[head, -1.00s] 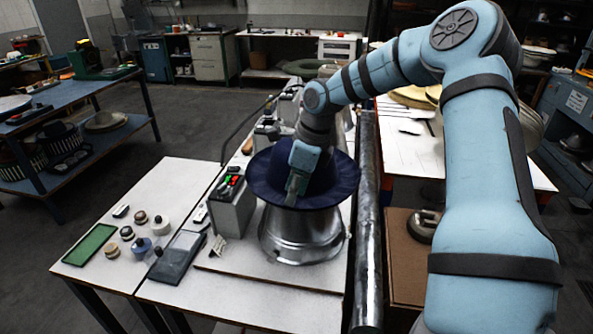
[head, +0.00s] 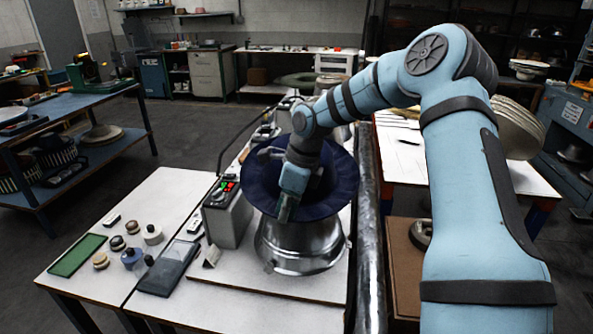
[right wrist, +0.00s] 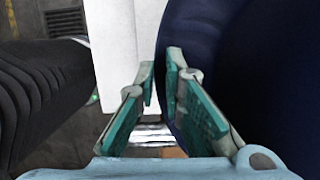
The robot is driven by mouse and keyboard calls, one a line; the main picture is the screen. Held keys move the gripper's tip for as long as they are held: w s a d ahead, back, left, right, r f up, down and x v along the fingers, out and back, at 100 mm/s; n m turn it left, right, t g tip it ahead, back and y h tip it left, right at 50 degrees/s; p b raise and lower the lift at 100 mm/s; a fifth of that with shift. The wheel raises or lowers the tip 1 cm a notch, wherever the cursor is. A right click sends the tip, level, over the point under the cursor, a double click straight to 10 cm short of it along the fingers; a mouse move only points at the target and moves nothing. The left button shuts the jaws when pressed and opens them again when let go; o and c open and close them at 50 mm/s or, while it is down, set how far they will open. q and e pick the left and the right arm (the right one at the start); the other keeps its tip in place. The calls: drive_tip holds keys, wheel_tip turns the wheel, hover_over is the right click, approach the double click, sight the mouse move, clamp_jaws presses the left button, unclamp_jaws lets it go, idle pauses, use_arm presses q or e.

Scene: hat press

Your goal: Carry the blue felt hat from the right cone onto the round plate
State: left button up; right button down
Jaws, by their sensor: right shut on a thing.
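The blue felt hat (head: 338,192) is dark navy with a wide brim. It is over a flared silver metal body (head: 299,248) on the white bench in the head view; I cannot tell whether they touch. My right gripper (head: 284,213) is shut on the near side of the hat's brim. In the right wrist view the fingers (right wrist: 161,75) pinch the edge of the blue felt (right wrist: 225,50), which fills the right side. The arm hides part of the crown. I cannot make out the round plate for certain. My left gripper is not in view.
A grey control box (head: 228,213) with red and green buttons stands close left of the hat. A dark vertical-looking pipe (head: 368,240) runs along its right. Small knobs (head: 131,257), a green pad (head: 77,255) and a dark tablet-like case (head: 169,268) lie on the left bench.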

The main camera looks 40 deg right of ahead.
drive_tip(key=shift+r, duration=0.1)
wheel_tip(320, 180, up, 10)
drive_tip(key=p, duration=0.6)
drive_tip(key=shift+s, duration=0.2)
idle(0.7)
drive_tip(key=shift+f, duration=0.25)
drive_tip(key=shift+r, duration=0.1)
wheel_tip(320, 180, up, 4)
drive_tip(key=p, duration=0.3)
drive_tip(key=shift+r+p, duration=0.25)
drive_tip(key=shift+p, duration=0.05)
